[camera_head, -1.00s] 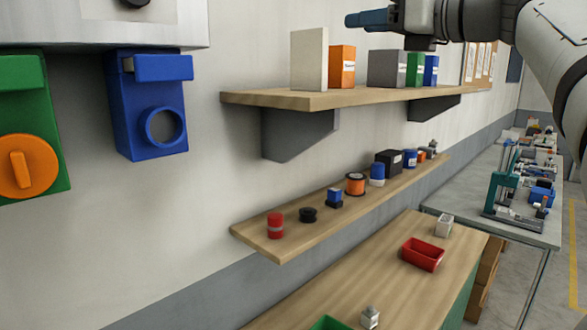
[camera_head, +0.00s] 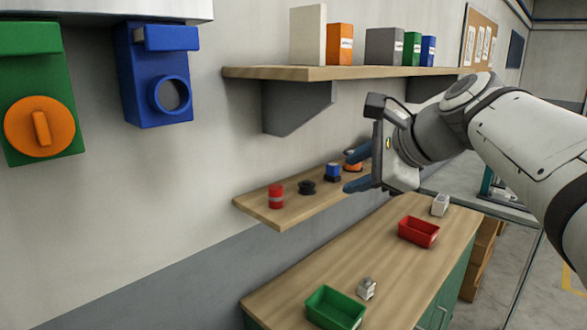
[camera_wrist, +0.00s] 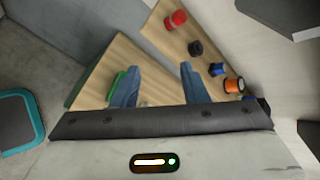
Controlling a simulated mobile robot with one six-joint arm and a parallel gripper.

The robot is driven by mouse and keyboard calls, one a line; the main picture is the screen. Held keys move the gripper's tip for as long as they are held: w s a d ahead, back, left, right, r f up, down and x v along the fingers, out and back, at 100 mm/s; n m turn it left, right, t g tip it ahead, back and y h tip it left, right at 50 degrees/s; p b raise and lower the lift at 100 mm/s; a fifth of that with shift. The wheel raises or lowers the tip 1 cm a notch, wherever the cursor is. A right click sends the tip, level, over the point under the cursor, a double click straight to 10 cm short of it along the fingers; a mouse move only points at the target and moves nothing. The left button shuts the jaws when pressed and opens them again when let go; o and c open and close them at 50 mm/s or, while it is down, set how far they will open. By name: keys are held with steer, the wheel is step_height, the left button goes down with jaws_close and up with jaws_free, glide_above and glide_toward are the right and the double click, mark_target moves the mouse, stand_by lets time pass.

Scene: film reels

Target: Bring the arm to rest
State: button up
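My gripper (camera_head: 354,169) is in the head view at the middle right, in front of the lower wall shelf (camera_head: 268,214). Its two blue fingers are spread apart with nothing between them. In the wrist view my gripper (camera_wrist: 160,85) also shows two separate blue fingers, with the bench and shelf beyond them. The arm reaches in from the right edge. The gripper hides the far part of the lower shelf.
A red cylinder (camera_head: 276,195), a black spool (camera_head: 306,187) and a blue item (camera_head: 332,172) stand on the lower shelf. The bench below holds a red bin (camera_head: 418,231) and a green bin (camera_head: 335,307). The upper shelf (camera_head: 290,73) carries several boxes.

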steer(key=s+d+f+n+g+h, duration=0.1)
steer(key=s+f+n, duration=0.4)
steer(key=f, duration=0.5)
steer(key=s+d+f+n+g+h+b, duration=0.1)
steer(key=s+d+f+n+g+h, duration=0.1)
steer(key=s+f+n, duration=0.3)
steer(key=s+d+f+n+g+h+b, duration=0.1)
steer(key=s+f+n, duration=0.5)
steer(key=f, duration=0.8)
steer(key=n+g+h, duration=0.1)
steer(key=h, duration=0.1)
steer(key=shift+d+f+n+h, duration=0.15)
steer(key=shift+f+n+h, duration=0.15)
steer(key=shift+f, duration=0.05)
steer(key=shift+s, duration=0.1)
